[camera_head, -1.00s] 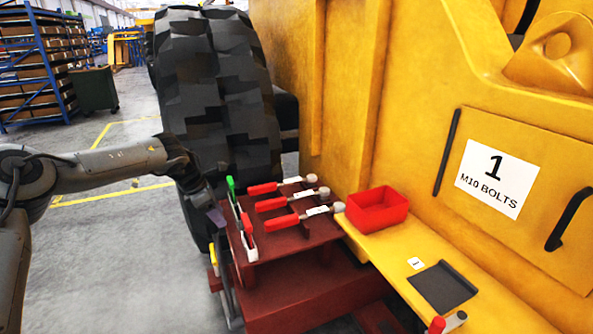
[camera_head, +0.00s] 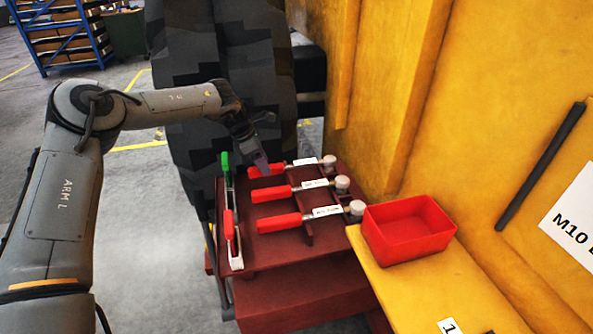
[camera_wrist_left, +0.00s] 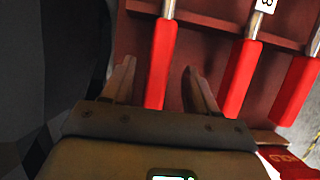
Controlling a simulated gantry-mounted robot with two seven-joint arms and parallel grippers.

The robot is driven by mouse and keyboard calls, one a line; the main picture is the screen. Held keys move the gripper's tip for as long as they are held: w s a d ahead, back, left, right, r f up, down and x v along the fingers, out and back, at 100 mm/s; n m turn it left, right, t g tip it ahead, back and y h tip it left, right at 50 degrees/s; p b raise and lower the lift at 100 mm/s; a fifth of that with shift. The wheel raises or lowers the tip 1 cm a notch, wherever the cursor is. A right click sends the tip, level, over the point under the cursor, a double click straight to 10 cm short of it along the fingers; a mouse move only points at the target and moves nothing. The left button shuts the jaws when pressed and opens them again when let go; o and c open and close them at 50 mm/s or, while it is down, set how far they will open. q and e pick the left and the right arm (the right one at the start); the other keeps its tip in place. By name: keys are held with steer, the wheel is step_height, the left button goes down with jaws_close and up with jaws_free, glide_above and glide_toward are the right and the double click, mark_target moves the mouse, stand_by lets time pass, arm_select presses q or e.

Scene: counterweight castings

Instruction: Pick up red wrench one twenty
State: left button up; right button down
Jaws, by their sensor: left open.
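Three red-handled wrenches lie side by side on a dark red stand (camera_head: 285,250): a far one (camera_head: 266,170), a middle one (camera_head: 272,193) and a near one (camera_head: 279,222). Each has a white label on its shaft, too small to read in the head view, so I cannot tell which is one twenty. My left gripper (camera_head: 262,164) is open just above the far wrench's handle. In the left wrist view the far handle (camera_wrist_left: 160,62) shows between the open fingers; the middle handle (camera_wrist_left: 240,78) is to the right of them.
A red open bin (camera_head: 408,245) sits on the yellow ledge (camera_head: 395,290) to the right. A large black tyre (camera_head: 240,70) rises behind the stand.

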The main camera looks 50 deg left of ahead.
mark_target(273, 174)
arm_select(q)
steer(key=shift+w+f, duration=0.15)
steer(key=shift+f, duration=0.3)
steer(key=shift+w+f+b, duration=0.25)
steer(key=shift+w+b, duration=0.05)
steer(key=shift+w+f+b, duration=0.15)
steer(key=shift+f+b, duration=0.15)
steer(key=shift+f, duration=0.05)
steer(key=b+x, duration=0.2)
steer(key=x, duration=0.1)
steer(key=shift+d, duration=0.2)
steer(key=shift+w+d+f+b, duration=0.1)
steer(key=shift+w+f+b, duration=0.1)
steer(key=shift+f+b, duration=0.2)
jaws_close()
